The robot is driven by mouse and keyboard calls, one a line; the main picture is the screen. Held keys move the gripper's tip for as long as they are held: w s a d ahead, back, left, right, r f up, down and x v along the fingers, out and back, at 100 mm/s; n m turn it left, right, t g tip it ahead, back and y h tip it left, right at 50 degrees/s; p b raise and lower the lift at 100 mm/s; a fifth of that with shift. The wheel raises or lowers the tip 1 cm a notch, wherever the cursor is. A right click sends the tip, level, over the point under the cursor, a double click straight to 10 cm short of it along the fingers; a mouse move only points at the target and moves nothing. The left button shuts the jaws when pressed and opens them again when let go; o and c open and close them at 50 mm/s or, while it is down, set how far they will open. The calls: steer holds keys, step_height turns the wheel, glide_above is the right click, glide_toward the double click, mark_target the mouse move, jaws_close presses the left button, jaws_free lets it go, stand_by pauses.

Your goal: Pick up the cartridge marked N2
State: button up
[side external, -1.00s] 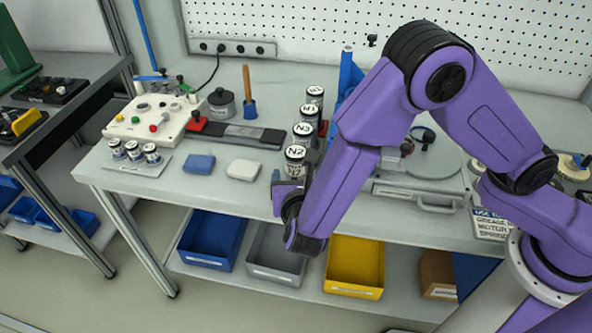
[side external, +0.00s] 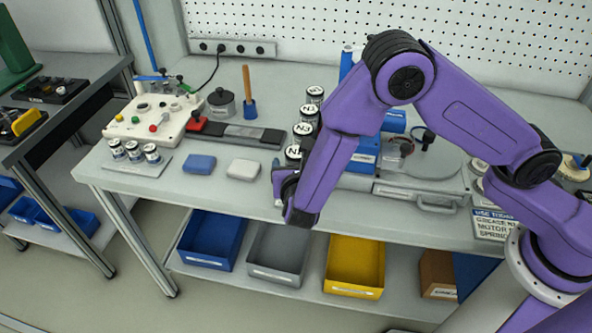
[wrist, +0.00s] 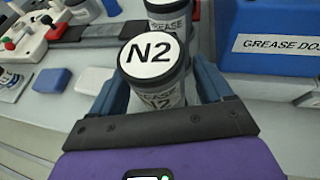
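The cartridge marked N2 (wrist: 148,57) is a grey cylinder with a white lettered top, upright in the middle of the wrist view. In the side external view its top (side external: 293,152) shows at the front of a row of cartridges, partly hidden by my arm. My gripper (wrist: 160,82) is open, with one blue finger on each side of the N2 cartridge. The fingers look close to its sides; I cannot tell whether they touch it. In the side view my gripper (side external: 281,176) is low at the bench's front edge, mostly hidden behind my wrist.
Behind N2 stand cartridges N3 (side external: 303,129), N1 (side external: 309,111) and another (side external: 314,93), close in line. A blue grease box (wrist: 275,35) is to the right. A blue block (side external: 199,164) and a white block (side external: 243,169) lie left, with clear bench around them.

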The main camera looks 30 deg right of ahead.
steer(key=c, duration=1.1)
steer(key=shift+o, duration=0.2)
steer(key=shift+r, duration=0.1)
